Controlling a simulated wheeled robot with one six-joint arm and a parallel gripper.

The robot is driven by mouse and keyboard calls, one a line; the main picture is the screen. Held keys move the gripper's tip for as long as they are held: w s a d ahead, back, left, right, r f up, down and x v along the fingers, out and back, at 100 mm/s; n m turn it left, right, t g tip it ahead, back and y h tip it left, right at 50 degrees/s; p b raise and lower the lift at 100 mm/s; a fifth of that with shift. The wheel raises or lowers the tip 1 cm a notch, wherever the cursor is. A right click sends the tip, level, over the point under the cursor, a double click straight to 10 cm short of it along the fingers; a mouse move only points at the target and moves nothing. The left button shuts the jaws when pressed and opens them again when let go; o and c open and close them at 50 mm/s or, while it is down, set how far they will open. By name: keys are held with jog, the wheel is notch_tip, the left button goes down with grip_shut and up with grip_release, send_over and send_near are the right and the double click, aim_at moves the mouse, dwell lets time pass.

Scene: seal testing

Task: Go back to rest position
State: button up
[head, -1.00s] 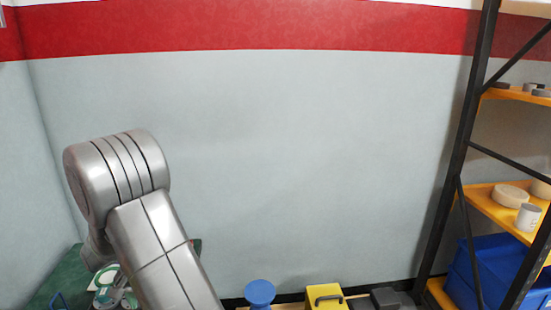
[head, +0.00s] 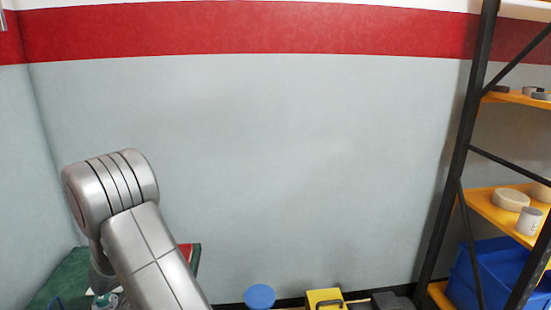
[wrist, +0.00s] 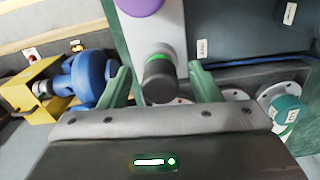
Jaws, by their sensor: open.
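My gripper (wrist: 163,82) shows in the wrist view with its two green fingers spread apart. A dark cylinder with a green ring (wrist: 158,75) stands on a light grey strip and appears between the fingers, with gaps on both sides. I cannot tell its depth from the fingertips. In the head view my silver arm is raised at the left and bent downward, and my gripper is mostly hidden low behind it.
In the wrist view are a blue and yellow machine (wrist: 85,78), a purple round part (wrist: 139,5) and a teal fitting (wrist: 285,109). In the head view a green bench (head: 62,280) lies low left, a yellow box (head: 325,299) low centre, a shelf rack (head: 462,150) right.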

jog(key=shift+r+p, duration=2.85)
jog(key=shift+r, duration=0.7)
jog(key=shift+w, duration=0.1)
